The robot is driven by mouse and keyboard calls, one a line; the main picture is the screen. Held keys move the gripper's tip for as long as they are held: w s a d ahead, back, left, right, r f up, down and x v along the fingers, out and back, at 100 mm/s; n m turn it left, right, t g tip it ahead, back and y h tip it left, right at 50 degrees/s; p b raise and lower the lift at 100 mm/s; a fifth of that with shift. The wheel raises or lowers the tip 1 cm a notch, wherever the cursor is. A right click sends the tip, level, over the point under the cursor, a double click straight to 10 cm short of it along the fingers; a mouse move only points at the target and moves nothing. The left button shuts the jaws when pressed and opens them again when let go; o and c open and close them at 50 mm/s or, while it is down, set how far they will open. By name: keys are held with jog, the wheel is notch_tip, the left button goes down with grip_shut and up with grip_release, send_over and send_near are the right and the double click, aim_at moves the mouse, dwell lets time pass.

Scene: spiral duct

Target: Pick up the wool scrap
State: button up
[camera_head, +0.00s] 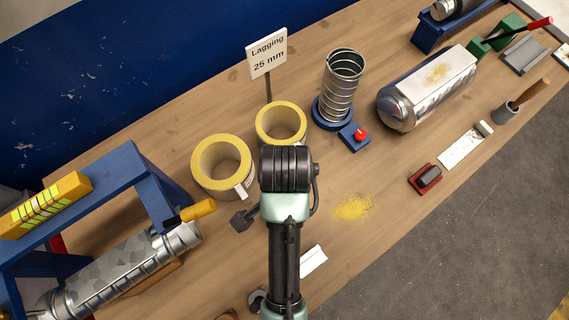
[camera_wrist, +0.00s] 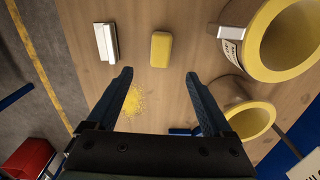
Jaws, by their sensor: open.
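A small yellow block with rounded edges, which looks like the wool scrap (camera_wrist: 161,49), lies on the wooden bench in the wrist view. In the head view my arm hides it. My gripper (camera_wrist: 158,77) is open and empty. In the wrist view its two dark fingers point toward the scrap, with the tips on either side of its line and a little short of it. How high the fingers are above the bench I cannot tell.
A white piece (camera_wrist: 106,41) lies left of the scrap. Yellow lagging rings (camera_wrist: 254,120) stand to the right. Yellow crumbs (camera_head: 353,207) lie on the bench. A lagging sign (camera_head: 267,53), a coiled duct (camera_head: 341,85) and a red-button box (camera_head: 354,137) stand farther back.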

notch_tip(320, 180, down, 7)
jog(key=shift+r, duration=0.1)
jog(key=shift+a+f+p, duration=0.1)
jog(key=shift+f+p, duration=0.4)
jog(key=shift+f, duration=2.3)
jog(key=shift+c, duration=0.2)
grip_shut()
jog(key=shift+r, duration=0.1)
